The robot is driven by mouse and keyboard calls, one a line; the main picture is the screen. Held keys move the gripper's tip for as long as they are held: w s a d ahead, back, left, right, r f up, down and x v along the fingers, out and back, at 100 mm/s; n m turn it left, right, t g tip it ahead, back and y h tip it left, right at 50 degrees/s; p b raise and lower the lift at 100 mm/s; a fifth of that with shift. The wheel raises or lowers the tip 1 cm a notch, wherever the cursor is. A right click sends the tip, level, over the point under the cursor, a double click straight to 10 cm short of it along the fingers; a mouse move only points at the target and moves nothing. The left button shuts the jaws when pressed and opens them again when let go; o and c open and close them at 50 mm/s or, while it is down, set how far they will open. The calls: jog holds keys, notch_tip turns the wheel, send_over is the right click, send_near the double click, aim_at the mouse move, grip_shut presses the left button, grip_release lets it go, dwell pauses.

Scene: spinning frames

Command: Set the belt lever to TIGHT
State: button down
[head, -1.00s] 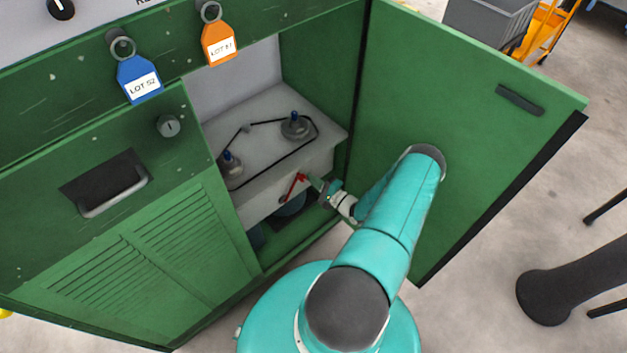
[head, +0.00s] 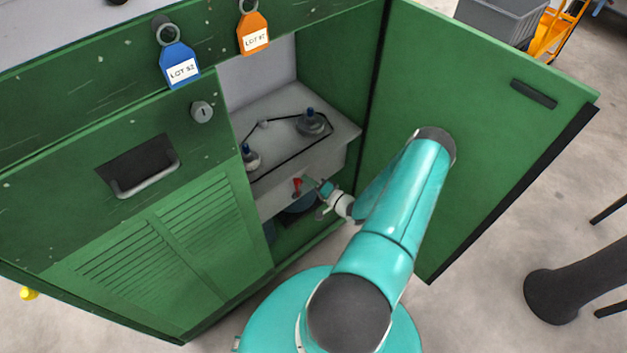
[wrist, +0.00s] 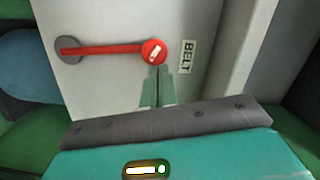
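The red belt lever (wrist: 110,49) lies across a pale panel in the wrist view. It runs from a grey round mount (wrist: 70,49) at the left to a red knob with a white mark (wrist: 153,51), beside the BELT label (wrist: 187,56). My gripper (wrist: 157,72) is below the knob, its green fingers together and their tips at the knob's lower edge, apparently touching it. Nothing shows between the fingers. In the head view the lever (head: 298,184) is small, just left of my gripper (head: 318,186). No TIGHT marking is legible.
The green cabinet's open door (head: 480,120) stands right of my arm. The left door (head: 150,220) is closed. Above the lever is a shelf with a belt around two pulleys (head: 312,124). A blue drum (wrist: 25,75) sits beside the panel. Blue (head: 178,68) and orange (head: 253,35) tags hang above.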

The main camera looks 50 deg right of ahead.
jog(key=a+f+n, duration=0.1)
jog(key=a, duration=0.6)
jog(key=shift+w+a+n, duration=0.25)
jog(key=shift+w+n, duration=0.05)
jog(key=shift+w, duration=0.1)
jog(key=shift+a+f, duration=0.15)
jog(key=shift+a, duration=0.05)
jog(key=s+d+r, duration=0.1)
jog(key=s, duration=1.2)
jog(key=shift+s, duration=0.4)
jog(key=shift+d+r, duration=0.15)
